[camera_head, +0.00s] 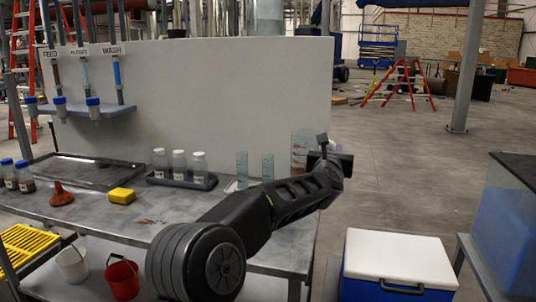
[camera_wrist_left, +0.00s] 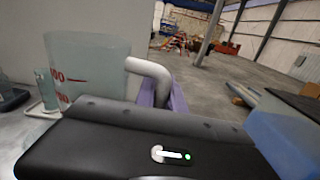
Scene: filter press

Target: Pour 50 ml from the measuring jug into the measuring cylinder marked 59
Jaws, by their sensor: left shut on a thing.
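The measuring jug (camera_head: 299,148) is clear with reddish marks and stands upright at the bench's right end. In the left wrist view the jug (camera_wrist_left: 88,62) shows red graduations and a pale curved handle (camera_wrist_left: 150,72). My left gripper (camera_head: 319,155) is at the jug's right side, shut on its handle; a purple finger (camera_wrist_left: 176,98) shows beside the handle. Two clear cylinders, a left one (camera_head: 242,168) and a right one (camera_head: 267,167), stand upright left of the jug. I cannot read which is marked 59. My right gripper is out of view.
A dark tray (camera_head: 182,180) holds several capped bottles left of the cylinders. A yellow block (camera_head: 121,196) and a red funnel (camera_head: 62,196) lie farther left on the bench. A white panel (camera_head: 220,95) stands behind. A blue cooler (camera_head: 398,268) is on the floor at right.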

